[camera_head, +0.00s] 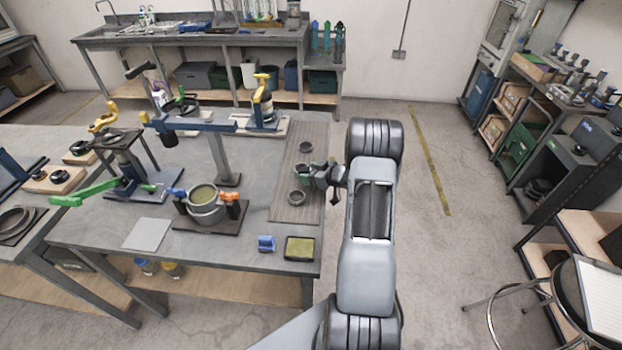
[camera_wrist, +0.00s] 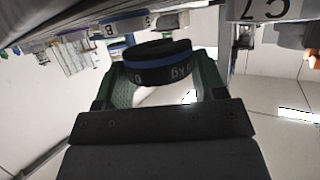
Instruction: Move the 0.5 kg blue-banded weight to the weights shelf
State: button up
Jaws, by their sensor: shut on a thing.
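The blue-banded weight (camera_wrist: 158,72) is a dark, squat disc with a blue band around its upper part as pictured and pale lettering that appears upside down. My gripper (camera_wrist: 160,62) is shut on it, with one green-padded finger on each side. In the head view, my gripper (camera_head: 322,178) is at the right edge of the grey workbench, beside the ribbed mat (camera_head: 287,190). I cannot make out the weight there. I cannot tell for sure which unit is the weights shelf; a dark rack (camera_head: 563,191) with round dark items stands at the right.
Dark ring-shaped pieces (camera_head: 297,198) stand on the mat. A pot (camera_head: 205,208) and a green-handled lever device (camera_head: 125,180) are farther left on the bench. A stool (camera_head: 560,300) stands at lower right.

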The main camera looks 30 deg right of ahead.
jog(key=shift+f+p, duration=0.35)
jog(key=shift+f, duration=1.05)
jog(key=shift+f, duration=0.15)
jog(key=o, duration=0.7)
jog(key=shift+c, duration=0.2)
jog(key=shift+o, duration=0.6)
